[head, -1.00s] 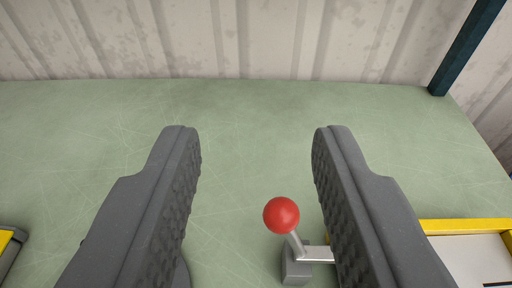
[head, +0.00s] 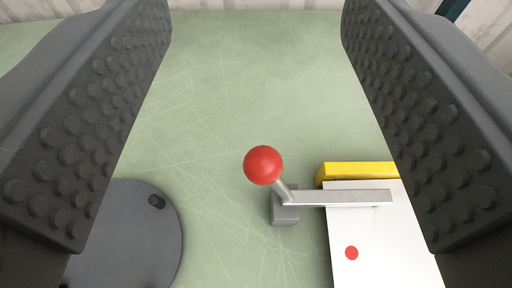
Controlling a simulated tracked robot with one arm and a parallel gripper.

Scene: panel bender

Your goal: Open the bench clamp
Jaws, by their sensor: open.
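The bench clamp (head: 286,208) stands on the green bench top. It has a grey block, a short tilted lever with a red ball knob (head: 263,165), and a flat grey arm (head: 345,197) reaching right over a white sheet (head: 370,235). Whether the arm presses on the sheet cannot be told. My gripper (head: 256,25) is open, its two studded grey fingers wide apart at the left and right of the picture. The knob shows between them, and nothing is held. The right finger hides part of the white sheet.
A yellow bar (head: 358,172) runs along the sheet's far edge. A red dot (head: 351,253) marks the sheet. A dark round disc (head: 130,240) with a small peg lies at lower left. The green bench (head: 240,75) is clear beyond the knob, up to the corrugated wall.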

